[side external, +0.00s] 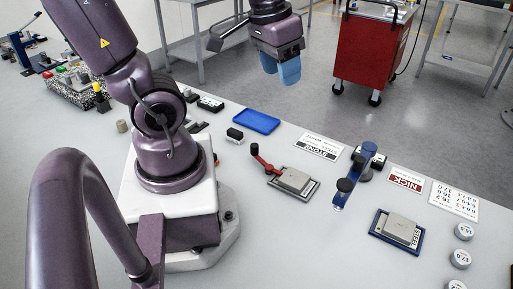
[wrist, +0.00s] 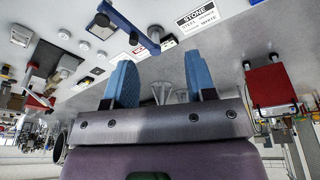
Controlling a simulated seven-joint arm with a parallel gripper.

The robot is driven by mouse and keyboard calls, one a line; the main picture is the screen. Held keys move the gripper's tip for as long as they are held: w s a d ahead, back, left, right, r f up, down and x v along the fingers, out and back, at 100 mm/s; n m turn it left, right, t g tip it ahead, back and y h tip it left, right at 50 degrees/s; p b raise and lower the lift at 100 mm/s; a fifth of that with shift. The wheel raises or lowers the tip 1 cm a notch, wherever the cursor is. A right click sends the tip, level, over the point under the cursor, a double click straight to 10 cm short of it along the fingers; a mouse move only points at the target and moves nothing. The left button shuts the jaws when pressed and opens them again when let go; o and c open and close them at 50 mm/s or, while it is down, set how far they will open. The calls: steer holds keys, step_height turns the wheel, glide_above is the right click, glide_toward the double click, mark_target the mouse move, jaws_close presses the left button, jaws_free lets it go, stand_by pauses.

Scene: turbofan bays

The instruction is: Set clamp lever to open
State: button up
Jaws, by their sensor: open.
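A blue lever arm (side external: 355,176) with a dark round knob at its near end stands on the bench right of centre. It also shows at the top of the wrist view (wrist: 122,22). My gripper (side external: 281,69) is high above the far edge of the bench, apart from both levers. Its blue fingers (wrist: 160,82) are spread, with nothing between them.
The dark tray (side external: 302,195) and a blue-edged tray (side external: 376,237) hold metal blocks. An empty blue tray (side external: 256,121), a STONE sign (side external: 319,147) and a NICK sign (side external: 405,180) lie near the far edge. A red cart (side external: 372,48) stands beyond. The front middle of the bench is clear.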

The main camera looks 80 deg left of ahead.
steer(key=a+f+n+g+h, duration=0.2)
steer(key=a+f+n+g, duration=0.1)
steer(key=a+f+n, duration=0.4)
steer(key=n+h, duration=0.3)
steer(key=n, duration=0.4)
glide_toward(254, 144)
steer(key=x, duration=1)
steer(key=shift+d+f, duration=0.1)
steer(key=shift+d, duration=0.1)
jaws_close()
